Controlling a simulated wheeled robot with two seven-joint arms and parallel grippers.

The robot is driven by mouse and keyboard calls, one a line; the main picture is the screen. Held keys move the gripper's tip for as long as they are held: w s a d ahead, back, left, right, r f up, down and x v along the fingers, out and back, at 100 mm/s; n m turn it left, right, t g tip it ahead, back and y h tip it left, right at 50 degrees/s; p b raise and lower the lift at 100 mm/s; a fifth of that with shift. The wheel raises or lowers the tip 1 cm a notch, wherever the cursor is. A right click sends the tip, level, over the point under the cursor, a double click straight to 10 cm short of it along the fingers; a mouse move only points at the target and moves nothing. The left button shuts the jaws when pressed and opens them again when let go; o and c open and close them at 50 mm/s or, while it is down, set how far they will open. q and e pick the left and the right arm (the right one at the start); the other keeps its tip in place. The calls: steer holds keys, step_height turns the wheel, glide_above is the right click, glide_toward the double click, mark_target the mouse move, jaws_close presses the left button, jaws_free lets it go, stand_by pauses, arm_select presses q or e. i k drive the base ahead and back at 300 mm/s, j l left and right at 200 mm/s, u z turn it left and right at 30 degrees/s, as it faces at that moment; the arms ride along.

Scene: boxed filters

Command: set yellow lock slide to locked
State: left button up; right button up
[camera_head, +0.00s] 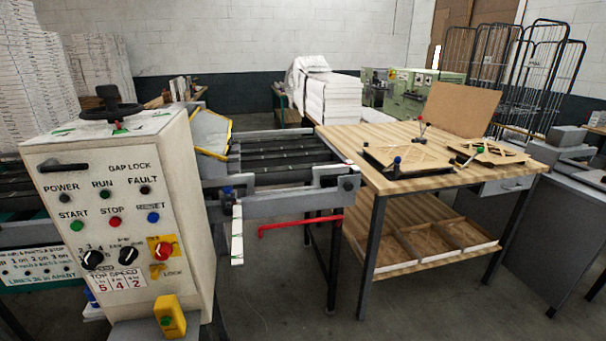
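A beige control panel (126,190) stands at the left, close to me. A yellow block (167,314) with a small green mark sits at its lower edge, above a grey part. Higher up, a yellow plate (153,242) carries a red knob (162,251), with the word LOCK printed below it. I cannot tell which of these two is the lock slide, or whether it stands at locked. Neither of my grippers is in view.
The panel has push buttons (115,221), two black dials (92,259) and a black handwheel (111,103) on top. Machine rollers (285,158) lie behind it. A wooden table (400,184) with boards stands at the right. Bare floor (270,300) lies between.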

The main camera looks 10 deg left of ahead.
mark_target(154, 269)
steer(key=u, duration=1.45)
